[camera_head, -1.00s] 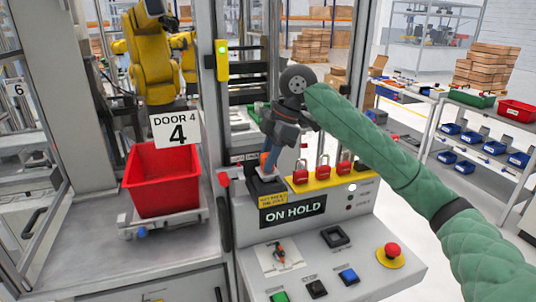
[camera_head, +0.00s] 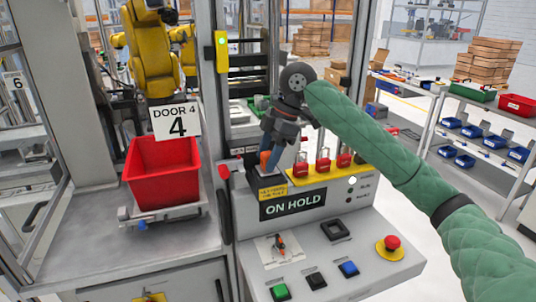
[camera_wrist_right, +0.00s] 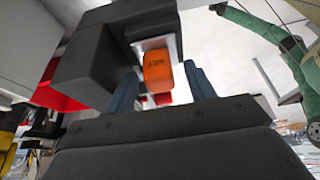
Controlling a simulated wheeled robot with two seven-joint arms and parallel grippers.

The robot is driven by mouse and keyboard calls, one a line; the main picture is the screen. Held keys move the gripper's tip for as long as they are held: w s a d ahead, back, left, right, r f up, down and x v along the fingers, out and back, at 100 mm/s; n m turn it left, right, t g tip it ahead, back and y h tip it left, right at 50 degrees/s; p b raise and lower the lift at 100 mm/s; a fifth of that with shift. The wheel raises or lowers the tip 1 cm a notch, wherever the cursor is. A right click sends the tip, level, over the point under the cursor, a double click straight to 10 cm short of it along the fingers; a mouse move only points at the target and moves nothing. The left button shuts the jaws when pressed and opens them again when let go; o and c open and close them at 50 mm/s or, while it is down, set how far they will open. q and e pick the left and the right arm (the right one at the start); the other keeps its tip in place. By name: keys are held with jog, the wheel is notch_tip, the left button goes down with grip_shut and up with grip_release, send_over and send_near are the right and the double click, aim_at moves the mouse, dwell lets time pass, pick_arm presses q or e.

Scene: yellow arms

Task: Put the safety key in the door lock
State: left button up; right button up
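The orange safety key (camera_head: 265,159) is at the black block (camera_head: 251,168) on the console. In the right wrist view the key (camera_wrist_right: 158,72) stands in a pale opening of the black block (camera_wrist_right: 92,62). My right gripper (camera_head: 271,163) is tilted down at the key. In the right wrist view its blue-grey fingers (camera_wrist_right: 162,88) are apart, one on each side of the key, with gaps visible. Part of the key is hidden behind a finger in the head view. I cannot tell which fitting is the door lock. My left gripper is not in view.
Red padlocks (camera_head: 325,166) stand on a yellow strip right of the block. The console has an ON HOLD sign (camera_head: 293,205), buttons and a red emergency stop (camera_head: 392,243). A red bin (camera_head: 162,172) and a yellow switch with a green light (camera_head: 222,57) are to the left.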

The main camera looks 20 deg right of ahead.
jog(key=shift+d+r, duration=0.1)
jog(key=shift+r, duration=0.05)
jog(key=shift+d+r+b, duration=0.15)
jog(key=shift+r+b, duration=0.2)
jog(key=shift+d+r, duration=0.15)
jog(key=shift+r, duration=0.3)
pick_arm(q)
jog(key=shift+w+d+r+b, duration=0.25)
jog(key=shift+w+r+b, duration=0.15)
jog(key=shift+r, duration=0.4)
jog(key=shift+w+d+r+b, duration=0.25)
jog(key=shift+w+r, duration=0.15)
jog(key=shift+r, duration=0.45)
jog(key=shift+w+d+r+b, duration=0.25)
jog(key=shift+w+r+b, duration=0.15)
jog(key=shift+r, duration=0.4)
pick_arm(e)
jog(key=shift+v, duration=2.9)
